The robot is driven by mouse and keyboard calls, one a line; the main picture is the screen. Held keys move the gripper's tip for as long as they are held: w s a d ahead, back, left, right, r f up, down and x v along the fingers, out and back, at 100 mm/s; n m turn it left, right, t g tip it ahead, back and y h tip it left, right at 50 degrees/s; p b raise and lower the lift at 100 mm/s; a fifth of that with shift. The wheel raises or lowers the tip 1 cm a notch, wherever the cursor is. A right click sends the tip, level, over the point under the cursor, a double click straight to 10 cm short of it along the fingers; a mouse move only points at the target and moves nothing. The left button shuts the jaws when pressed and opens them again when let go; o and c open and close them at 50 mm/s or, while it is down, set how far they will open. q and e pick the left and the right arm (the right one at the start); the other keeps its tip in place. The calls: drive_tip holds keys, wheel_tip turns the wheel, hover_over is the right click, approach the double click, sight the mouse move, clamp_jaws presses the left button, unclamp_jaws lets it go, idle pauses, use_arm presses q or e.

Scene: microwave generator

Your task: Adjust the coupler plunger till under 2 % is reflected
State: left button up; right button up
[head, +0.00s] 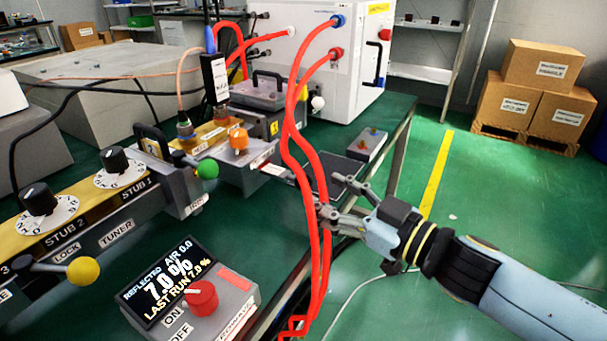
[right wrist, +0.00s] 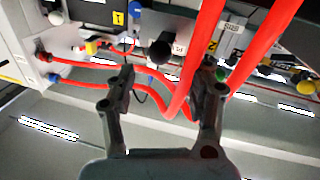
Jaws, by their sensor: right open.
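The meter display (head: 165,283) reads REFLECTED 7.0 %, AIR 0.0 and LAST RUN 7.0 %. The grey waveguide end (head: 243,168) has a white label and a short rod pointing right toward the red hoses (head: 313,215). I cannot tell for sure that this rod is the coupler plunger; the hoses partly hide it. My right gripper (head: 332,197) is open beside the hoses, to the right of the waveguide end. In the right wrist view, a dark round knob (right wrist: 160,54) shows beyond the open fingers, apart from them. The hoses cross near the right finger. My left gripper is out of view.
A red knob (head: 201,297) sits on the meter box. The tuner (head: 120,232) has two black stub dials, a yellow-knobbed lock lever (head: 83,270) and a green ball (head: 207,168). A small grey box (head: 367,145) lies near the table's right edge. Boxes stand beyond.

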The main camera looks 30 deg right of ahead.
sight(310, 185)
drive_tip(key=x, duration=0.6)
drive_tip(key=shift+a+p, duration=0.1)
drive_tip(key=shift+p, duration=0.3)
